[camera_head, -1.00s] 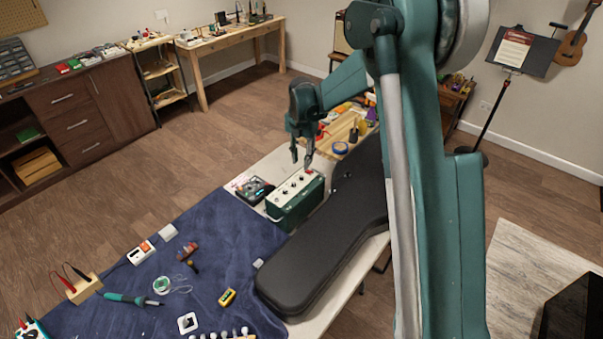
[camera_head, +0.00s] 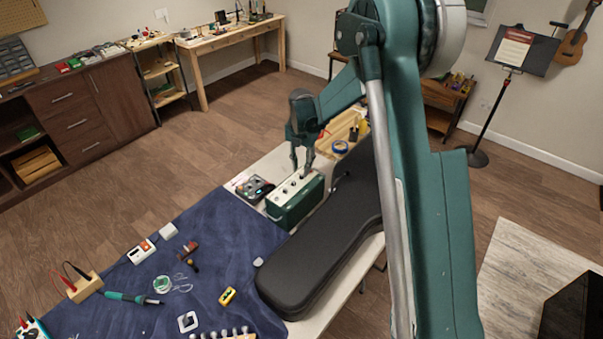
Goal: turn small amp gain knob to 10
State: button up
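The small amp (camera_head: 290,211) is a dark green box with a pale top panel that carries several dark knobs. It stands on the table beside the black guitar case. My gripper (camera_head: 301,173) points down at the far right part of the knob panel. Its two fingers are spread apart, with their tips at or just above the panel. At this size I cannot tell whether a fingertip touches a knob. The gain knob cannot be told from the other knobs, and its marks are too small to read.
The black guitar case (camera_head: 315,262) lies right of the amp. A small dark device (camera_head: 254,188) stands left of it. Several small tools lie on the blue mat (camera_head: 225,240).

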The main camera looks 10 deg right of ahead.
aim_at(301, 175)
jog(key=shift+f, duration=1.75)
grip_shut()
